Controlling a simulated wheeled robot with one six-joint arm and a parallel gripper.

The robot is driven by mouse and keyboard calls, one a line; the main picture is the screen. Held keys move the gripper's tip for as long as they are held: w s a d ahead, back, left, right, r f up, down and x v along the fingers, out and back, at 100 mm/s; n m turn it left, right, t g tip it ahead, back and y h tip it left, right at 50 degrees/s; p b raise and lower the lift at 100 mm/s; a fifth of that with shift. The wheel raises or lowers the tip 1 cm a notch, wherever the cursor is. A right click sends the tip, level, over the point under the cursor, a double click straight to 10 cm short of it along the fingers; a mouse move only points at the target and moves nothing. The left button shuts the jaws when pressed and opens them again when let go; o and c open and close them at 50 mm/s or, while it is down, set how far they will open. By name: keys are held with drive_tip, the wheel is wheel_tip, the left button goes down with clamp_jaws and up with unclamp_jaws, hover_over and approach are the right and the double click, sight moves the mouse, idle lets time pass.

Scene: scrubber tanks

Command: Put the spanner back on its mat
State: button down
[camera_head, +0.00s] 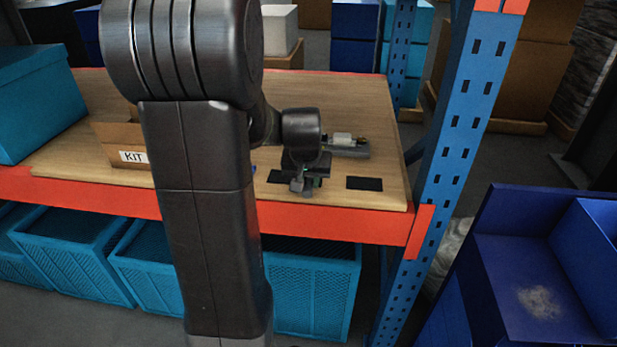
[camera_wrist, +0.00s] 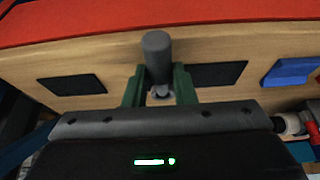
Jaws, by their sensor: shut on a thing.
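My gripper (camera_head: 303,178) is over the front of the wooden shelf top. In the wrist view its green fingers (camera_wrist: 160,88) are shut on a grey piece with a thick rounded end (camera_wrist: 157,55), which seems to be the spanner. Its full shape does not show. Two flat black mats lie near the front edge. One mat (camera_head: 364,183) is right of my gripper in the head view and on the left in the wrist view (camera_wrist: 71,85). The other mat (camera_head: 276,177) is partly hidden by my gripper and shows on the right in the wrist view (camera_wrist: 220,74). Both mats look bare.
A blue object (camera_wrist: 290,72) lies beside the second mat. A grey fixture (camera_head: 347,148) with a pale part stands behind my gripper. A cardboard KIT box (camera_head: 115,140) is on the left. A red beam (camera_head: 300,220) edges the shelf and a blue post (camera_head: 460,110) stands right.

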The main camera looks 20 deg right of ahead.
drive_tip(key=shift+f+b, duration=0.45)
drive_tip(key=shift+f, duration=0.2)
idle(0.3)
drive_tip(key=c, duration=1.1)
unclamp_jaws()
drive_tip(key=v, duration=1.4)
